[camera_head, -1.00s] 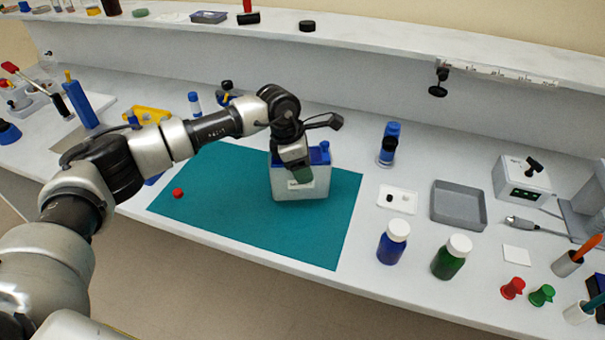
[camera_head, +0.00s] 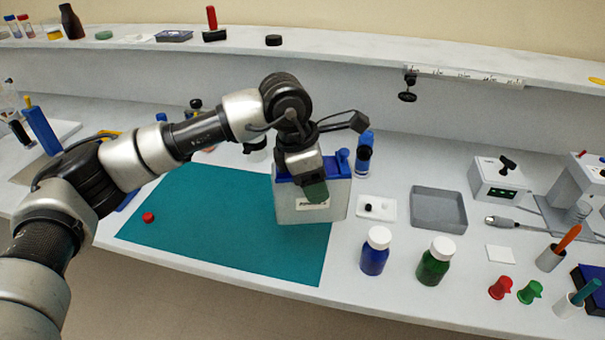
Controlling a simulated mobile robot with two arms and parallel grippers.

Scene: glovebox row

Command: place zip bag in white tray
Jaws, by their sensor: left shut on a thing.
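The bag is upright over the right part of the teal mat. My right gripper is not in view.
A grey tray (camera_head: 438,226) is right of the white one. A blue bottle (camera_head: 374,256) and a green bottle (camera_head: 433,266) stand in front. A blue-capped vial (camera_head: 364,154) stands behind the bag. The teal mat (camera_head: 220,240) is mostly clear, with a red cap (camera_head: 148,217) at left.

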